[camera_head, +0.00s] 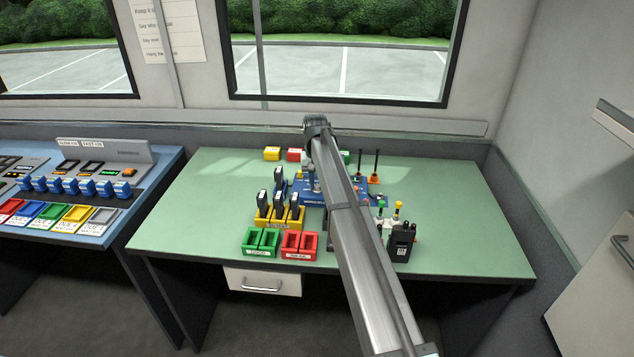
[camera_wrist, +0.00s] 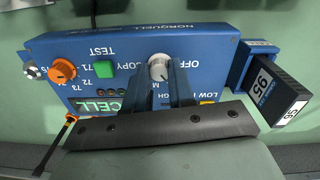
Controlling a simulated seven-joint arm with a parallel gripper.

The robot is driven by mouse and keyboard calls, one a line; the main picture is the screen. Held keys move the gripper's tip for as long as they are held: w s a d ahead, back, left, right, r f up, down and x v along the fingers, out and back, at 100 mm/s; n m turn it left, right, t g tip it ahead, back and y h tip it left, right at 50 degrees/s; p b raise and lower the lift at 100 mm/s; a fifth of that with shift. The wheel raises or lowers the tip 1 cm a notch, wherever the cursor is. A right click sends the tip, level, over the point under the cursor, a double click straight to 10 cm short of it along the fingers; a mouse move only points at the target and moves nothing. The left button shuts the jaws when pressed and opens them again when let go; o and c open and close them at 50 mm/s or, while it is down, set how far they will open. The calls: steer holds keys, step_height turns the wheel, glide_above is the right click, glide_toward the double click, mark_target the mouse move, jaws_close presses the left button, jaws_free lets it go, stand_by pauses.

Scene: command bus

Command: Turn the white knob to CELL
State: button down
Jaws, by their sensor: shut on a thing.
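The white knob (camera_wrist: 159,67) sits on the sloping face of a blue tester (camera_wrist: 215,48), whose lettering is upside down in the wrist view. My gripper (camera_wrist: 163,84) is at the knob, its two fingers closed on the knob's sides. Words such as OFF, COPY, LOW and HIGH are printed around the knob, partly hidden by the fingers. Green CELL lettering (camera_wrist: 97,106) shows left of the fingers. I cannot tell which mark the knob points to. In the head view the blue tester (camera_head: 376,193) is partly hidden behind my arm.
An orange knob (camera_wrist: 62,71) and a green button (camera_wrist: 104,69) share the tester's face. A dark battery pack (camera_wrist: 272,94) stands at its right. Yellow holders (camera_head: 280,222), green bins (camera_head: 262,242) and red bins (camera_head: 300,245) stand nearby. The green table (camera_head: 190,215) is clear at left.

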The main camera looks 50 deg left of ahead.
mark_target(316, 185)
steer(key=shift+m, duration=0.5)
steer(key=c, duration=0.9)
jaws_free()
steer(key=shift+c, duration=0.2)
step_height(316, 185, up, 14)
steer(key=shift+s+a, duration=0.15)
